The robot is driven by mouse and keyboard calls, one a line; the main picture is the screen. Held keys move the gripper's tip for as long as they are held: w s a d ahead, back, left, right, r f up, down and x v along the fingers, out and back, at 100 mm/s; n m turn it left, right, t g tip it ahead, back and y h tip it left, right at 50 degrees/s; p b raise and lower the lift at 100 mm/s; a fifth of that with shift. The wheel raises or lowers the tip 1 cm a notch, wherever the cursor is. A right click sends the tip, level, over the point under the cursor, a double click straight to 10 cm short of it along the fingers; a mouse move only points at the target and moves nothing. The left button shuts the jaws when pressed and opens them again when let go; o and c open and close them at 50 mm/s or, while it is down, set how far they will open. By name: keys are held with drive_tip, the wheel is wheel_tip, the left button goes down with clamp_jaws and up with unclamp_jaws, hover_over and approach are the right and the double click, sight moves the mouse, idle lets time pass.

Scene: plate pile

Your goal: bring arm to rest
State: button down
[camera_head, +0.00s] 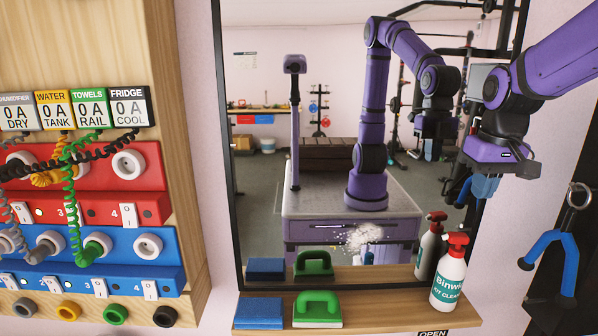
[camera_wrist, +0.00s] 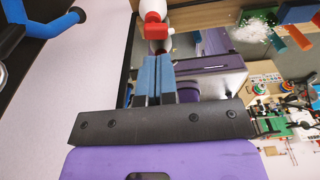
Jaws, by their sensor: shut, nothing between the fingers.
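My gripper (camera_head: 484,187) hangs at the end of my purple arm at the right of the head view, in front of the mirror (camera_head: 330,200). Its blue fingers also show in the wrist view (camera_wrist: 158,62), shut together with nothing between them. In the head view the gripper is in the air, above and right of the spray bottle (camera_head: 449,272), and apart from it. My arm and its reflection both show in the head view.
A wooden shelf (camera_head: 385,322) below the mirror holds the bottle, a green-handled scrubber (camera_head: 317,307) and a blue sponge (camera_head: 260,310). A white smudge (camera_head: 362,236) shows on the mirror. A blue hanger (camera_head: 551,255) hangs at right. A socket panel (camera_head: 90,180) stands at left.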

drive_tip(key=s+a+r+t, duration=0.1)
drive_tip(key=s+a+t, duration=0.1)
drive_tip(key=s, duration=0.8)
drive_tip(key=s+a+r+t, duration=0.1)
drive_tip(key=s+a+t, duration=0.1)
drive_tip(key=s, duration=0.8)
drive_tip(key=shift+s+a+r, duration=0.15)
drive_tip(key=shift+a+r, duration=0.1)
drive_tip(key=shift+a, duration=0.25)
